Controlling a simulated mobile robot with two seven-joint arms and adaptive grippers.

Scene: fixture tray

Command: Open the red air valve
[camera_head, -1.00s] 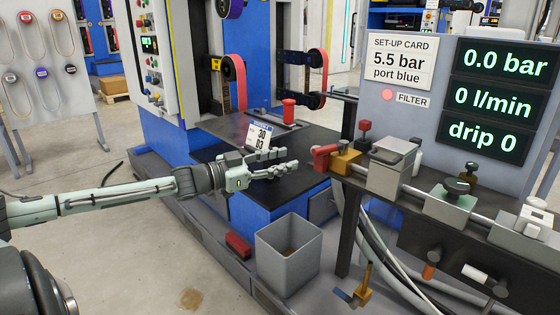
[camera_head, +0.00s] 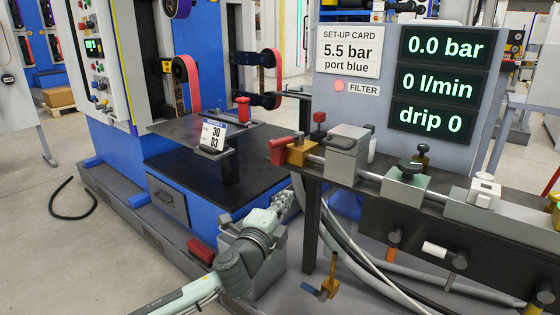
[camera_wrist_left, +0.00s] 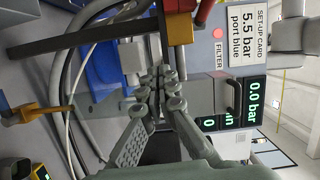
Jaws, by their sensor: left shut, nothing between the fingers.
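The red air valve (camera_head: 280,150) has a red handle and a brass-coloured body (camera_head: 300,152). It sits at the left end of the pipe line on the bench in the head view. My left gripper (camera_head: 284,198) is below the valve, beside the bench leg and apart from the handle. Its fingers are together with nothing between them; they also show in the left wrist view (camera_wrist_left: 160,80). A red part (camera_wrist_left: 204,11) shows at the top of the wrist view, but I cannot tell whether it is the valve handle. My right gripper is out of view.
Displays read 0.0 bar (camera_head: 445,47), 0 l/min and drip 0; the set-up card (camera_head: 350,50) says 5.5 bar, port blue. A grey bin (camera_head: 270,280) stands behind my left forearm. The bench leg (camera_head: 311,225) and hoses (camera_head: 345,250) are close. A brass fitting with a blue lever (camera_head: 325,288) is low down.

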